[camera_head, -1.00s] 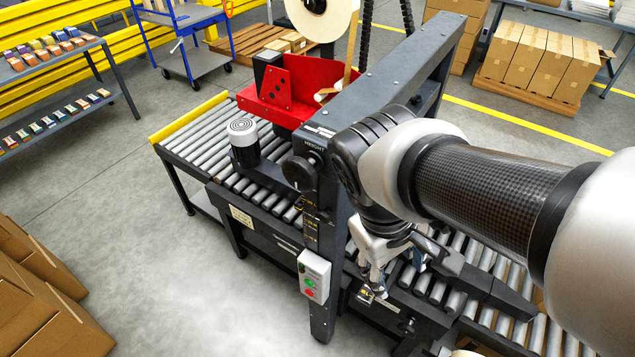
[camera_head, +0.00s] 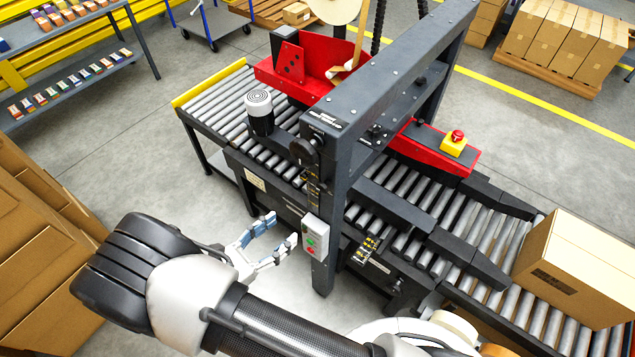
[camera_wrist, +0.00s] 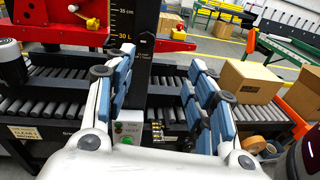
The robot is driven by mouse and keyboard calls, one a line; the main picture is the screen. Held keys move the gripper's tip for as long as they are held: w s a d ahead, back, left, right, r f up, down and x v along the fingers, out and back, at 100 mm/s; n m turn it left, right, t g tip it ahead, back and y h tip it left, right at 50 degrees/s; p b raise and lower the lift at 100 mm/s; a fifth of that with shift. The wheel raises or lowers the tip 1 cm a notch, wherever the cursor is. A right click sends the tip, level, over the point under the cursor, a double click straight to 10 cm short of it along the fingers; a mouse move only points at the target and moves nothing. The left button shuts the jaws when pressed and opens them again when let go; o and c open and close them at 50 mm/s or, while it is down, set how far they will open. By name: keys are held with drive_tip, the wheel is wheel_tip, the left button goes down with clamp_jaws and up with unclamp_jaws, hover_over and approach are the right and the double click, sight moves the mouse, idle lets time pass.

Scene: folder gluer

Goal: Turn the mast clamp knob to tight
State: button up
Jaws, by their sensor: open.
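A round black knob (camera_head: 304,151) sits on the near mast of the machine, below a label too small to read. A smaller dark knob (camera_head: 376,131) shows behind the crossbeam, and another (camera_head: 397,284) sits on the side of the lower conveyor. I cannot tell for sure which is the mast clamp knob, nor read any tight mark. My gripper (camera_head: 281,231) is open and empty, left of the mast and apart from the knobs. In the wrist view my gripper (camera_wrist: 160,72) has its blue-padded fingers wide apart, with the mast's scale (camera_wrist: 124,25) beyond them.
A control box (camera_head: 315,237) with green and red buttons is on the mast close to my fingertips. Roller conveyors (camera_head: 225,98) run through the machine. A carton (camera_head: 580,265) stands at the right; stacked cartons (camera_head: 40,260) are at the left.

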drive_tip(key=s+a+f+n+t+y, duration=0.1)
drive_tip(key=a+n+t, duration=0.1)
drive_tip(key=p, duration=0.3)
approach(320, 189)
drive_tip(key=x, duration=0.8)
drive_tip(key=shift+w+d, duration=0.1)
drive_tip(key=shift+w, duration=0.05)
drive_tip(key=shift+b, duration=0.3)
drive_tip(key=c, duration=1)
drive_tip(key=shift+c, duration=0.2)
